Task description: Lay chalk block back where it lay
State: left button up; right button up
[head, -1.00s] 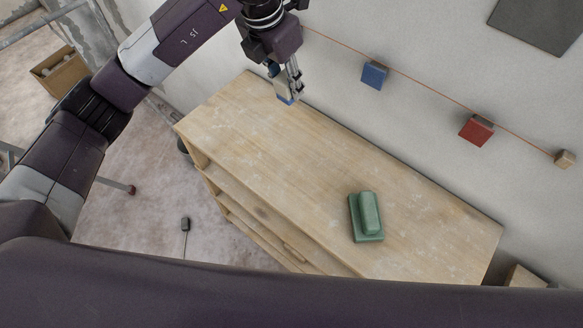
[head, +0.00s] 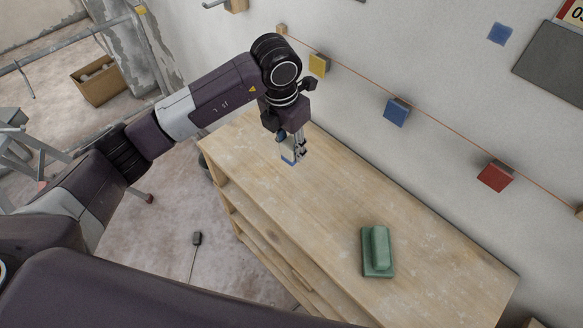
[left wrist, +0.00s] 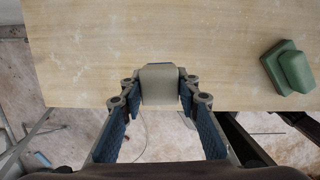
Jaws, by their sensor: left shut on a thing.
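My left gripper (head: 291,157) is shut on the chalk block, over the far left part of the wooden bench (head: 330,215). The chalk block (left wrist: 160,86) shows in the left wrist view as a pale grey-beige block between the two fingers. In the head view the fingers hide most of it. I cannot tell whether the block touches the bench top. My right gripper is not in view.
A green block on a flat green base (head: 377,252) sits near the bench's right end. Yellow (head: 319,64), blue (head: 396,111) and red (head: 495,176) blocks line the wall along an orange string. The bench's middle is clear.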

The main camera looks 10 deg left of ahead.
pick_arm(q)
notch_tip(320, 180, down, 6)
jog(key=shift+p, duration=0.5)
notch_tip(320, 180, down, 3)
jog(key=shift+f+p, duration=0.1)
jog(key=shift+p, duration=0.3)
jog(key=shift+f, duration=0.5)
jog(key=shift+f, duration=0.1)
jog(key=o, duration=1.2)
